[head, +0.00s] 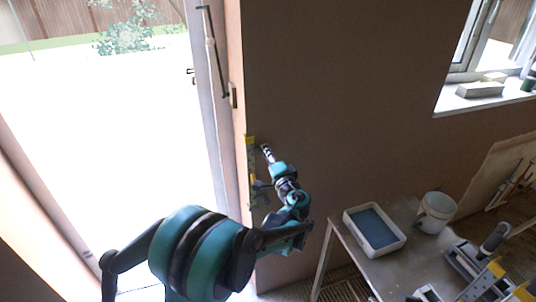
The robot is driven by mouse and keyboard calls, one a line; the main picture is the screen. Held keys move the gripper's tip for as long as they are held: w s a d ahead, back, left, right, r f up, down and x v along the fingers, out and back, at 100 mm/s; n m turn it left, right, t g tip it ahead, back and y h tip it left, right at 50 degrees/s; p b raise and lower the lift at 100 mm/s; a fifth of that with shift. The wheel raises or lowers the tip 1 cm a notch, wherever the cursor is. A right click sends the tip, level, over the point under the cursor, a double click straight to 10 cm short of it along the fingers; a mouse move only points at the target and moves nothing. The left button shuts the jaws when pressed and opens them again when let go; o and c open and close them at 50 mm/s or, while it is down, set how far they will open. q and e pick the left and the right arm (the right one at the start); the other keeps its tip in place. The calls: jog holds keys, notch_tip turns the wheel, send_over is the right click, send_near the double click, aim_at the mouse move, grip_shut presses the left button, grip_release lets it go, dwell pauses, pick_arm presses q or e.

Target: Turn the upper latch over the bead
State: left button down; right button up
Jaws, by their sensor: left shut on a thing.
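My left gripper (268,153) is at the wall corner beside the doorway, just right of a yellow fitting (250,146) on that corner. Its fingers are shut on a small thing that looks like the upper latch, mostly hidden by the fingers. The bead seems to run along the upright corner edge (239,60), but it is too thin to make out clearly. Lower on the corner, grey and yellow parts show beside my wrist; I cannot tell their shape. My right gripper is not in view.
A bench (352,262) at lower right holds a white tray (375,230) with a blue inside, a white bucket (436,212) and several tools. A bright open doorway (110,130) is at left. The brown wall (340,90) between doorway and window is bare.

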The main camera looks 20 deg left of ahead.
pick_arm(q)
jog(key=c, duration=1.3)
grip_release()
jog(key=shift+s, duration=0.1)
jog(key=v, duration=1.2)
jog(key=shift+a, duration=0.1)
